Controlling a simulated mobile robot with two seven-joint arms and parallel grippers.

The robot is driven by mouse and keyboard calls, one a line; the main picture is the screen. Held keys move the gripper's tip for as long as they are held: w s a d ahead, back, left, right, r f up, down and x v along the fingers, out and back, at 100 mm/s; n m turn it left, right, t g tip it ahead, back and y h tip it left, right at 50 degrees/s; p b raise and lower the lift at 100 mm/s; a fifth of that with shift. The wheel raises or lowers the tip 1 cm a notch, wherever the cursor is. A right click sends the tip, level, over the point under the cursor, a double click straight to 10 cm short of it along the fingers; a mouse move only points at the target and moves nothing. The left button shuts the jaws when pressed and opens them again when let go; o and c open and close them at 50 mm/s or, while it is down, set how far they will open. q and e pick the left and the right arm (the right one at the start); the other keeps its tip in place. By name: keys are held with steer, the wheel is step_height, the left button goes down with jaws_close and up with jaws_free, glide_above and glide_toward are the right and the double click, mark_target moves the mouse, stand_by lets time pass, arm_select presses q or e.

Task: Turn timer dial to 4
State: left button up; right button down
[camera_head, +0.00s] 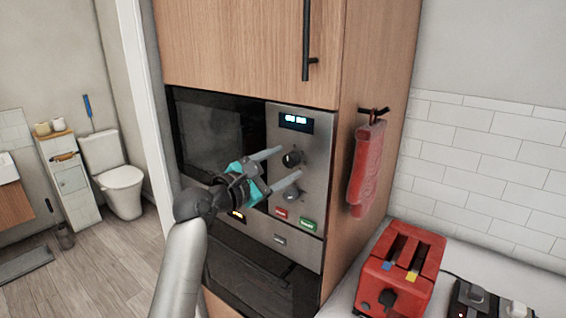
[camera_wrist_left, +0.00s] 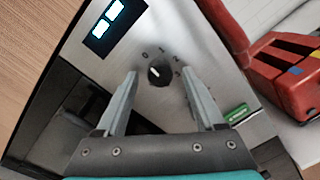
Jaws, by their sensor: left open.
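The timer dial (camera_head: 292,158) is a round black knob on the steel microwave panel, below a lit display (camera_head: 296,122). In the left wrist view the dial (camera_wrist_left: 160,75) has small numerals around it, and its white mark points up-left, roughly toward the 0. My left gripper (camera_head: 290,162) is open in front of the panel. In the wrist view its two fingers (camera_wrist_left: 160,72) appear on either side of the dial, with gaps between them and the knob; I cannot tell how far they are from the panel. My right gripper is not in view.
A second knob (camera_head: 291,195), a red button (camera_head: 281,212) and a green button (camera_head: 308,225) sit below the dial. A red mitt (camera_head: 366,170) hangs on the cabinet side. A red toaster (camera_head: 400,265) stands on the counter at right. A black handle (camera_head: 306,45) is above.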

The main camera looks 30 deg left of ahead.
arm_select(q)
steer(key=shift+w, duration=0.2)
jaws_close()
stand_by(0.6)
